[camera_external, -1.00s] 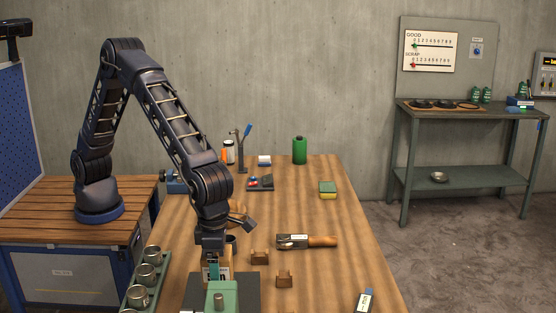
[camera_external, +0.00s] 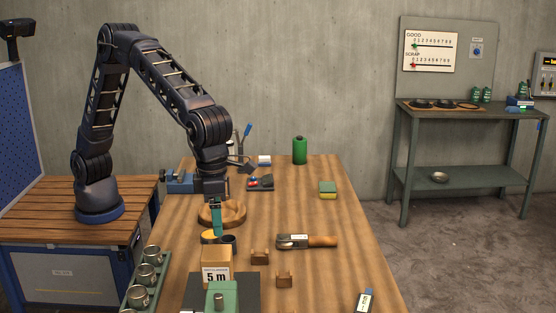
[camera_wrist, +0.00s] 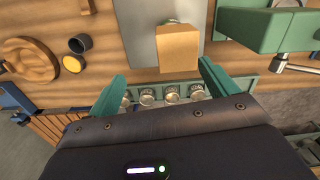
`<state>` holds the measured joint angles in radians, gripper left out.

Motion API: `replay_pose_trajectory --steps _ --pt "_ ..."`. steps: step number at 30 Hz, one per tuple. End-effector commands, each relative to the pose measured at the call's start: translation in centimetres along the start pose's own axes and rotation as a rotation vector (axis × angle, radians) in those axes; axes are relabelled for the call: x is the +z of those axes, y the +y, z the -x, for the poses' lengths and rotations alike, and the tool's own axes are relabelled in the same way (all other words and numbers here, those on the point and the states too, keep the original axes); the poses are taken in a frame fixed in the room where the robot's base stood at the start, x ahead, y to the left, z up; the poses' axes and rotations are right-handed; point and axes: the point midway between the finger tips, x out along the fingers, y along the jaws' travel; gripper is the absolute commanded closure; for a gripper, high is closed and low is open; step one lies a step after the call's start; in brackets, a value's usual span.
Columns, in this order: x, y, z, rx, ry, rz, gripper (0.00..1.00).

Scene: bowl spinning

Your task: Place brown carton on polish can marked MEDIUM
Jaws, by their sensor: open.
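The brown carton (camera_external: 216,271), marked "5 m" on a white label, stands upright by the dark grey plate on the bench. In the wrist view the carton (camera_wrist: 178,48) shows from above, between and beyond the fingertips. My gripper (camera_external: 217,233) is raised above the carton in the external view. Its teal fingers (camera_wrist: 162,70) are spread wide in the wrist view, with nothing between them. No word MEDIUM is readable. A dark round container (camera_wrist: 79,43) and a yellow round piece (camera_wrist: 74,64) lie left of the carton; I cannot tell whether either is the polish can.
A turned wooden bowl (camera_wrist: 30,58) lies left of the dark container. A green machine (camera_wrist: 265,28) stands right of the carton. A rack of metal cups (camera_external: 146,278) runs along the bench's left edge. Wooden blocks (camera_external: 260,257) and a wood-handled tool (camera_external: 305,241) lie to the right.

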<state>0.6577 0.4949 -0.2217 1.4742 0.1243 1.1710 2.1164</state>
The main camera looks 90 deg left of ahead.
Motion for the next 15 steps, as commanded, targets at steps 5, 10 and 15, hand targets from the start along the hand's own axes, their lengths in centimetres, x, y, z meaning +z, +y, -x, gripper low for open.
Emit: replay_pose_trajectory --steps 5,10,15 --pt "1.4 7.1 4.2 -0.021 -0.039 0.274 0.15" --pt "1.8 14.1 7.4 -0.046 -0.069 0.553 0.15" --pt "1.3 21.1 10.0 -0.078 -0.093 0.835 0.15"
